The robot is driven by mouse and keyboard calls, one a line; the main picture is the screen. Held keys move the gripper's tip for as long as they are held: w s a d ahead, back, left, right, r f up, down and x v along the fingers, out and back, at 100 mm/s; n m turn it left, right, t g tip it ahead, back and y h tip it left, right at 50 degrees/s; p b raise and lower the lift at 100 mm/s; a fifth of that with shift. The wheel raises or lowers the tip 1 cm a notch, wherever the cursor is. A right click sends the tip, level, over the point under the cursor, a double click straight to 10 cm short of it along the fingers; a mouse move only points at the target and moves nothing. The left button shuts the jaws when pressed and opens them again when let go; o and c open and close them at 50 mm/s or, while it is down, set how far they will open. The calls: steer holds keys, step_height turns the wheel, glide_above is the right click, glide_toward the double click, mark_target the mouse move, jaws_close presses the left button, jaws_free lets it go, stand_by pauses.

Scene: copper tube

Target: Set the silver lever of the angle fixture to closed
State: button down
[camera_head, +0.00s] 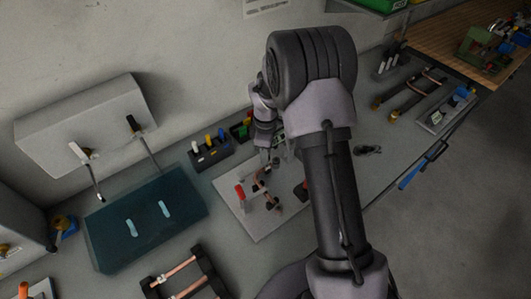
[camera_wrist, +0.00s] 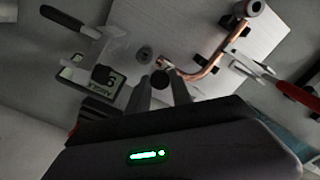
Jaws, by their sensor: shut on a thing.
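The angle fixture (camera_wrist: 112,62) is in the wrist view, left of my gripper, on a pale board, with a label plate reading ANGLE (camera_wrist: 101,84). A grey metal arm with a black grip (camera_wrist: 62,18) reaches from it to the upper left. My gripper (camera_wrist: 162,88) points at the board, its fingertips close about a small dark round piece (camera_wrist: 161,80). I cannot tell whether this piece is the end of the silver lever. A bent copper tube (camera_wrist: 209,66) lies just beyond the fingertips. In the head view my arm hides most of the fixture.
A red-handled clamp (camera_wrist: 302,84) is right of the tube and shows in the head view (camera_head: 240,192). A dark rack with coloured pieces (camera_head: 210,150) stands behind the board (camera_head: 262,228). A teal mat (camera_head: 148,228) lies at left. Another tube frame (camera_head: 187,275) is in front.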

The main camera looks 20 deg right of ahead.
steer(key=c, duration=1.1)
jaws_free()
steer(key=shift+c, duration=0.2)
step_height(320, 180, up, 17)
steer(key=p, duration=0.3)
steer(key=shift+r+p, duration=0.2)
steer(key=shift+p, duration=0.1)
steer(key=s+a+r+m+t+b, duration=0.1)
steer(key=s+a+r+m+b, duration=0.1)
steer(key=s+m+b, duration=0.3)
steer(key=s+a+r+m+t+b, duration=0.2)
steer(key=s+a+b, duration=0.15)
steer(key=s, duration=0.35)
steer(key=s+a+f+m+t+y+b, duration=0.1)
steer(key=s+f+m+b, duration=0.2)
steer(key=s, duration=0.4)
steer(key=s+a+f+m+t+y+b, duration=0.1)
steer(key=s+a+f+m+b, duration=0.1)
steer(key=s+m+b, duration=0.3)
steer(key=s+f+m, duration=0.1)
steer(key=s, duration=0.2)
steer(key=shift+s+a+f+m+t, duration=0.15)
steer(key=shift+f+m+t, duration=0.15)
steer(key=shift+f+t, duration=0.1)
